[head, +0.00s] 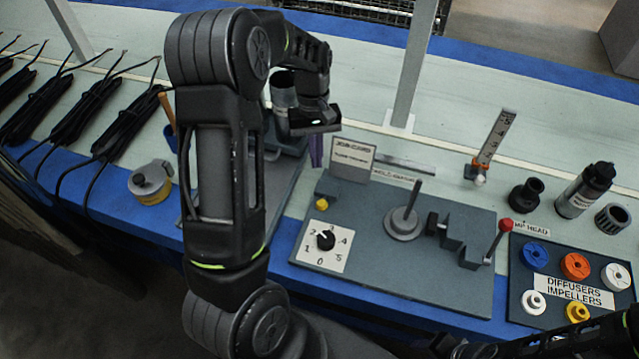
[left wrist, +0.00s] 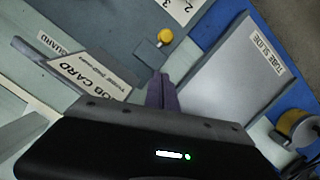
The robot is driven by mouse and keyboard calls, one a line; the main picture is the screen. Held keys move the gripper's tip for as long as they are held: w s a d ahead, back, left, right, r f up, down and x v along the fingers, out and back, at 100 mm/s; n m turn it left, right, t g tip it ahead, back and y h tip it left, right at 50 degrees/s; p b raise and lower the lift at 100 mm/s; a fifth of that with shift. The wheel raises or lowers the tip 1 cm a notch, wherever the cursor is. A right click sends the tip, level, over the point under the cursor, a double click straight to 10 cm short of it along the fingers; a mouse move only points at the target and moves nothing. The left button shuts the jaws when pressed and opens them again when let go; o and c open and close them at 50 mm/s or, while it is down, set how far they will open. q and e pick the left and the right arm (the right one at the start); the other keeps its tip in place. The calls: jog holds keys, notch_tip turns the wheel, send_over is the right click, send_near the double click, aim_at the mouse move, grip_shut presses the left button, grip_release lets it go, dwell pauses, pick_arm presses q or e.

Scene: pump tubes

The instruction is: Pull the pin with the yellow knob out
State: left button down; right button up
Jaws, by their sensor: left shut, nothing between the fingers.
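A small yellow knob (head: 322,204) sits low at the left end of the grey fixture plate, just behind the numbered dial. In the left wrist view the yellow knob (left wrist: 166,36) stands on a small grey block, beyond the fingertips. My left gripper (head: 316,152) hangs above and behind the knob, pointing down. Its purple-grey fingers (left wrist: 162,92) are shut together and empty, apart from the knob.
The fixture plate (head: 380,272) carries a dial (head: 326,240), an upright rod on a disc (head: 403,222) and a red-knobbed lever (head: 505,224). A job card (head: 352,158) stands behind the yellow knob, close to my left gripper. The tube slide (left wrist: 225,80) lies beside it.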

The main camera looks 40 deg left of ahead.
aim_at(319, 193)
pick_arm(q)
jog(key=x, duration=0.4)
jog(key=shift+s+d+f, duration=0.3)
jog(key=shift+s+d, duration=0.35)
jog(key=shift+s+d+f, duration=0.35)
jog(key=shift+s+d, duration=0.3)
jog(key=shift+d, duration=0.05)
